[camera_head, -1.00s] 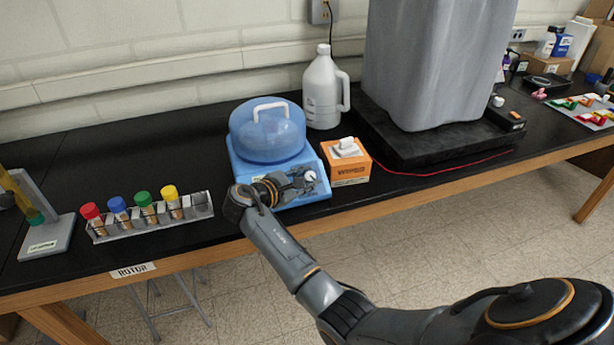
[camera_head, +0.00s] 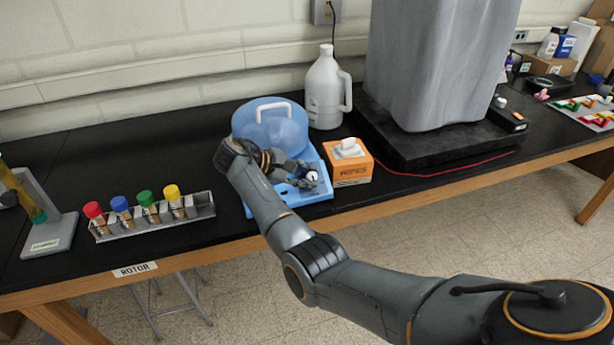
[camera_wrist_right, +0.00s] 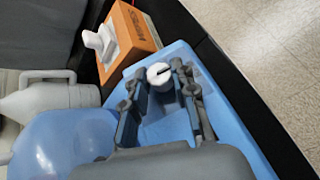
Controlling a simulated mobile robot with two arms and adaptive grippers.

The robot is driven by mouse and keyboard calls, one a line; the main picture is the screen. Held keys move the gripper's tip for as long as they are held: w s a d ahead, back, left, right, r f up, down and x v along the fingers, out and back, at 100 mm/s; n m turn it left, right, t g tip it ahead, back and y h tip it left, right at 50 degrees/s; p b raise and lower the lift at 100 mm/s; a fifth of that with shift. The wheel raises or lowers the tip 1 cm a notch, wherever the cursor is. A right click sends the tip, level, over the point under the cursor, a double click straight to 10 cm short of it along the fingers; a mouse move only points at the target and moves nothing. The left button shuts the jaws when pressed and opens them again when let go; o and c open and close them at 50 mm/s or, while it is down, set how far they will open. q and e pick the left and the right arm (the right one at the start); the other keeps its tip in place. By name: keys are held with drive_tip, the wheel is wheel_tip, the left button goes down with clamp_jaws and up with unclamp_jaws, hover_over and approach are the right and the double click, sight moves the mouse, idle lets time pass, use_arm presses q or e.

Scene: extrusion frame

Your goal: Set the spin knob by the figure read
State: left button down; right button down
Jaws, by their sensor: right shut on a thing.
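A blue centrifuge (camera_head: 320,193) with a translucent blue domed lid (camera_head: 268,122) and white handle stands on the black bench; the lid is down. Its white spin knob (camera_head: 312,177) is at the front right of the body. My right gripper (camera_head: 308,182) is at the knob, its fingers shut on the knob's sides. In the right wrist view the knob (camera_wrist_right: 159,75), with a dark mark line on its top, sits between the fingertips of the gripper (camera_wrist_right: 162,82). Any figure or scale around the knob is hidden or too small to read. My left gripper is not in view.
An orange wipes box (camera_head: 348,164) stands close to the centrifuge's right, a white jug (camera_head: 327,90) behind. A rack (camera_head: 160,222) of tubes with red, blue, green and yellow caps and a tilted tube stand (camera_head: 50,234) are at left. A grey-covered block (camera_head: 435,70) stands at back right.

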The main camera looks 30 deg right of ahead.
idle(0.3)
drive_tip(key=c, duration=1.1)
unclamp_jaws()
drive_tip(key=shift+d, duration=0.1)
drive_tip(key=shift+o, duration=0.2)
drive_tip(key=shift+a+r, duration=0.1)
drive_tip(key=shift+a, duration=0.1)
drive_tip(key=v, duration=1.1)
drive_tip(key=shift+a+r, duration=0.2)
